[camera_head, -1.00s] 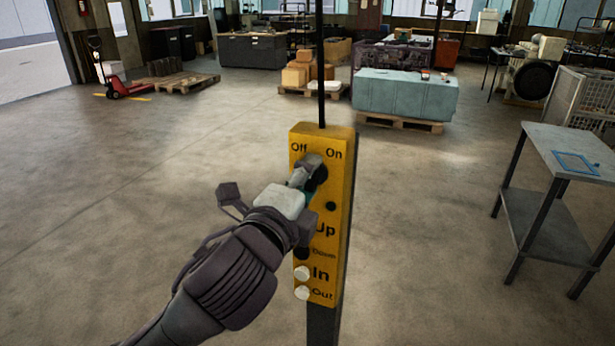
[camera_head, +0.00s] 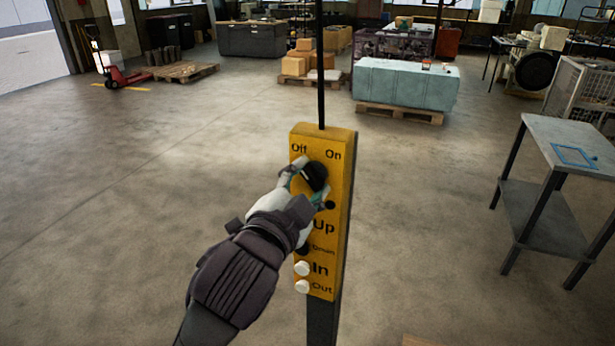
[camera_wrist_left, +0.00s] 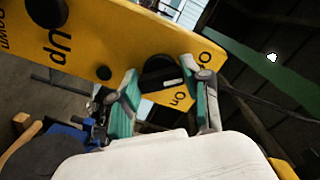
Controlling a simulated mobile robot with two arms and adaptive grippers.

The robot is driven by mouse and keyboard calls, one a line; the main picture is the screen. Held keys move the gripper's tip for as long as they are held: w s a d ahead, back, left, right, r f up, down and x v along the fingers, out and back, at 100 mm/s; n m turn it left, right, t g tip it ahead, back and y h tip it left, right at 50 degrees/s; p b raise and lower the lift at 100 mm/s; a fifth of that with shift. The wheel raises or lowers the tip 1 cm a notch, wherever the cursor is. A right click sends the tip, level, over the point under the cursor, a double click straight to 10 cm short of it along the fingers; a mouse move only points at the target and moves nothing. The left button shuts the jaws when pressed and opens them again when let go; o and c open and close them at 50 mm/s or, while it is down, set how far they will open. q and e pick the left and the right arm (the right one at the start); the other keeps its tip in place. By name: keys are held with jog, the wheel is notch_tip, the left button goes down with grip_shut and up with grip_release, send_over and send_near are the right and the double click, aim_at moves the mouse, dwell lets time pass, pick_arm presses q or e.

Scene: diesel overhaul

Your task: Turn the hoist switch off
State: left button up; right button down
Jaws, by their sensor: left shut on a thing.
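My left gripper (camera_head: 305,184) comes from the lower left and is shut on the switch. In the left wrist view the fingers of my left gripper (camera_wrist_left: 165,95) stand on either side of the switch (camera_wrist_left: 158,72), which has a short white mark on its face. I cannot tell from these views which label the mark points to. My right gripper is not in view.
Buttons for Up, Down, In and Out run down the box, the white In button (camera_head: 302,268) near my wrist. A black cable (camera_head: 320,70) rises from the box. A metal table (camera_head: 560,150) stands at right. Open floor (camera_head: 120,220) lies at left.

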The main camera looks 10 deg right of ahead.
pick_arm(q)
jog(key=shift+n, duration=0.5)
jog(key=shift+f, duration=0.1)
jog(key=o, duration=1.2)
jog(key=shift+c, duration=0.2)
jog(key=shift+s+a, duration=0.1)
jog(key=shift+s, duration=0.05)
jog(key=v, duration=1.1)
jog(key=shift+s, duration=0.2)
jog(key=shift+a, duration=0.15)
